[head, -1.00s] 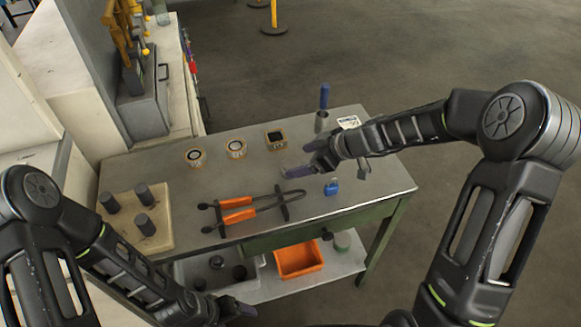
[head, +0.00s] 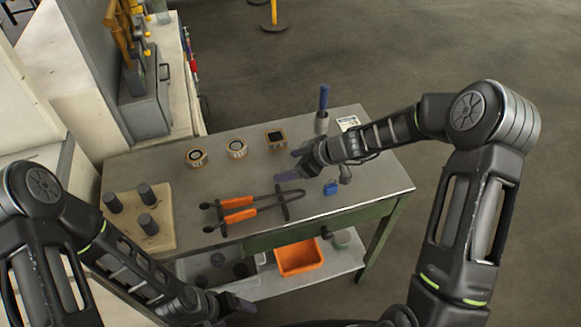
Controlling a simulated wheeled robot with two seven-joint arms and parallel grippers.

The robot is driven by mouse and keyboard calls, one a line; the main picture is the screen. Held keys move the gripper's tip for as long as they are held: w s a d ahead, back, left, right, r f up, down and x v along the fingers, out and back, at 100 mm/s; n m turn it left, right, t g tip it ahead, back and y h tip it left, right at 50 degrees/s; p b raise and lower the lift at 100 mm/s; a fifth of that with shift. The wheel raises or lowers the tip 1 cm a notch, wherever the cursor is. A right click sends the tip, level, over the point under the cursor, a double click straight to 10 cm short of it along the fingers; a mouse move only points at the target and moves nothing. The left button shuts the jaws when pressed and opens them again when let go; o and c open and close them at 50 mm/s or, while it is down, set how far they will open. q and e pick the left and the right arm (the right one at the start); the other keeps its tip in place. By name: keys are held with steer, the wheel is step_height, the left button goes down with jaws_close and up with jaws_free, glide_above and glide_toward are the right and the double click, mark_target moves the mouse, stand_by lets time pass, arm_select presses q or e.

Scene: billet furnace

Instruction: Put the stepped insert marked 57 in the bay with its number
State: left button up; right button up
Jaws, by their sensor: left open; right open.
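Three small orange-rimmed blocks stand in a row at the back of the table: a left one with a round top (head: 197,157), a middle one with a round top (head: 237,149) and a right one with a square dark top (head: 275,138). Their marks are too small to read, so I cannot tell which thing is 57 or which bay bears its number. Three dark cylinders (head: 148,224) stand on a tan board (head: 165,241) at the left. My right gripper (head: 294,163) is open and empty over the table, just in front of the square-topped block. My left gripper (head: 238,306) is open and low, before the table's front edge.
A blue padlock (head: 330,188), a blue-handled tool (head: 323,98) upright in a metal cup and a white label (head: 348,122) are on the right. An orange bin (head: 298,260) and a grey tray (head: 190,276) sit on the lower shelf.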

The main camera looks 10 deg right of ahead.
jaws_close()
stand_by(0.9)
steer(key=shift+r, duration=0.1)
